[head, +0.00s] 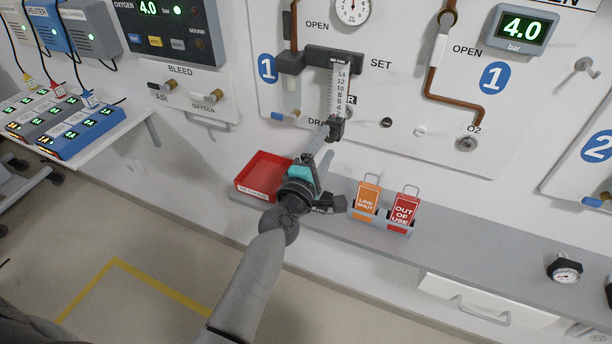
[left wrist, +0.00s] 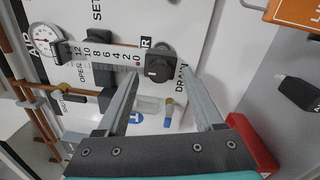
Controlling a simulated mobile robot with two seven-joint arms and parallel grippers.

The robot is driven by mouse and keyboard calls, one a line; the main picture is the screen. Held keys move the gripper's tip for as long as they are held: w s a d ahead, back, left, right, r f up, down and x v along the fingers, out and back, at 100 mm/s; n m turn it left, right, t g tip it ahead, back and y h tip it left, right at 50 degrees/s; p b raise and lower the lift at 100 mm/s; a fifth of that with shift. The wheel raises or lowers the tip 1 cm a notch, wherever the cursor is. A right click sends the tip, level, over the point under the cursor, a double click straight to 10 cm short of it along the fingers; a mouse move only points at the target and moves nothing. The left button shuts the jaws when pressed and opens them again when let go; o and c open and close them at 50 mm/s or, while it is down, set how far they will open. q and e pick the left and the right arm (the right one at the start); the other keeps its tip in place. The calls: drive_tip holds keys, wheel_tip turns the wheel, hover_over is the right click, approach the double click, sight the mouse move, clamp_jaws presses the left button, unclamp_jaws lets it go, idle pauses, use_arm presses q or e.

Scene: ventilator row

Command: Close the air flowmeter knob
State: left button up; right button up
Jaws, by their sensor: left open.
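The air flowmeter is a clear upright tube (head: 338,90) with a numbered scale, hanging from a dark block on the wall panel. Its dark round knob (head: 337,129) is at the bottom end. The left wrist view shows the knob (left wrist: 160,67) near the 0 end of the scale (left wrist: 105,54), with a small red dot by the 0. My left gripper (head: 326,136) reaches up to the knob. Its fingers are open, with one tip on each side of the knob in the wrist view (left wrist: 160,77). I cannot tell whether they touch it. My right gripper is not in view.
Below is a grey shelf (head: 450,246) with a red tray (head: 262,172), an orange tag (head: 367,197) and a red "out of use" tag (head: 404,210). A round gauge (head: 352,9) is above the flowmeter. Brown pipes (head: 434,75) run along the panel.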

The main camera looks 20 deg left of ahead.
use_arm(q)
drive_tip(key=s, duration=1.3)
drive_tip(key=shift+s+a+f+b, duration=0.2)
drive_tip(key=shift+f+b, duration=0.05)
drive_tip(key=shift+b, duration=0.05)
drive_tip(key=shift+f, duration=0.15)
drive_tip(key=s+d+f+m+g+b, duration=0.1)
drive_tip(key=s+f+m+g, duration=0.25)
drive_tip(key=f, duration=0.75)
drive_tip(key=s+d+f+m+g+h, duration=0.1)
drive_tip(key=s+f+m+g, duration=0.2)
drive_tip(key=f, duration=0.7)
drive_tip(key=s+d+f+m+g+b, duration=0.1)
drive_tip(key=s+f+m+g, duration=0.2)
drive_tip(key=f, duration=0.8)
drive_tip(key=s+a+f+m+g, duration=0.1)
drive_tip(key=s+f+m, duration=0.3)
drive_tip(key=s, duration=0.5)
drive_tip(key=s+a+f+m+g+y+b, duration=0.1)
drive_tip(key=s+f+m+g, duration=0.3)
drive_tip(key=s+f, duration=0.4)
drive_tip(key=s+a+f+m+g+b, duration=0.1)
drive_tip(key=s+f+m, duration=0.4)
drive_tip(key=s, duration=0.5)
wheel_tip(320, 180, down, 2)
drive_tip(key=shift+s+a+f+g+y, duration=0.1)
drive_tip(key=shift+s+a+g+y, duration=0.2)
drive_tip(key=shift+a+g, duration=0.65)
drive_tip(key=shift+w+d, duration=0.1)
drive_tip(key=shift+d, duration=0.1)
